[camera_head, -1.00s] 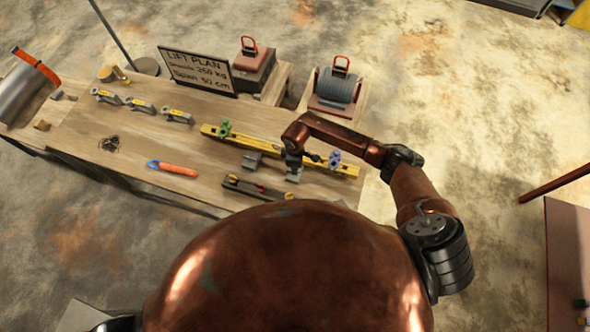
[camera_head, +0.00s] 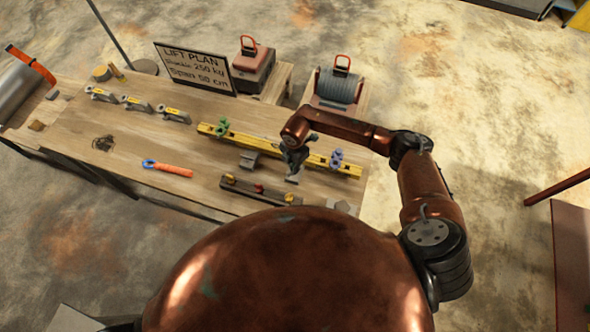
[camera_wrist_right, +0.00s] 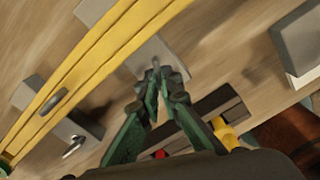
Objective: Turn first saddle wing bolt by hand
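A long yellow beam (camera_head: 277,148) lies on the wooden bench and crosses the right wrist view (camera_wrist_right: 95,62). A green clamp-like piece (camera_head: 221,127) and a purple one (camera_head: 336,158) sit on it. A grey block (camera_head: 250,160) stands at its near side; in the wrist view a grey block (camera_wrist_right: 58,125) carries a small metal bolt (camera_wrist_right: 73,147). My right gripper (camera_head: 293,168) is over the bench beside the beam. In the wrist view its green fingers (camera_wrist_right: 157,70) meet closely at the tips, over a grey plate (camera_wrist_right: 150,52); I see nothing held. My left gripper is out of view.
A dark rack (camera_head: 258,191) with red and yellow parts lies near the front edge. An orange and blue tool (camera_head: 167,168) and several shackle-like pieces (camera_head: 137,104) lie left. A LIFT PLAN sign (camera_head: 195,68) stands behind. The bench's left middle is mostly clear.

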